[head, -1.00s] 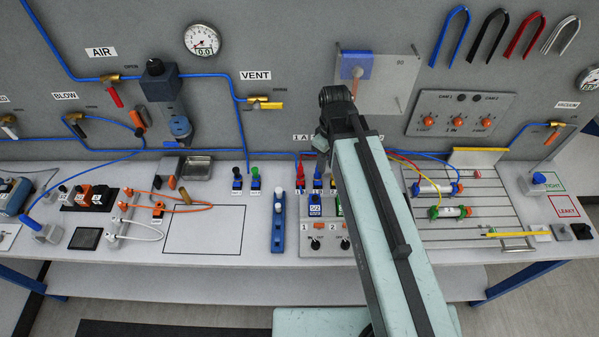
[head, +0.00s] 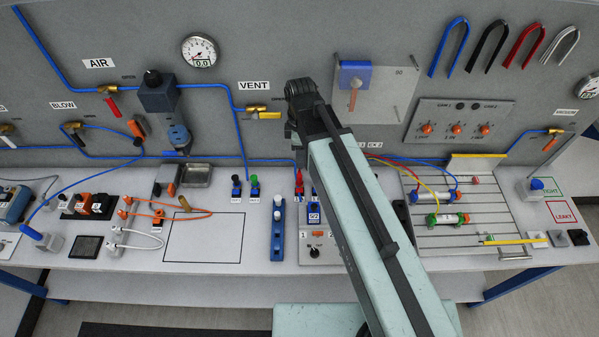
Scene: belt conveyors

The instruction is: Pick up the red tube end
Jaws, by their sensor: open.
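A red tube (head: 525,49) hangs bent in a U on the back wall at upper right, between a black and a silver one. A red fitting (head: 299,184) stands on the bench at the valve block, just left of my arm. A thin red tube (head: 402,166) runs from behind my arm to the cylinders on the right. I cannot tell which of these is the red tube end. My arm rises from the bottom right, and its dark far joint is above the valve block. My gripper is hidden behind the arm.
Black and green fittings (head: 254,186) are farther left. The outlined rectangle (head: 204,240) on the bench is mostly clear. A slotted plate (head: 470,236) with two cylinders is at right.

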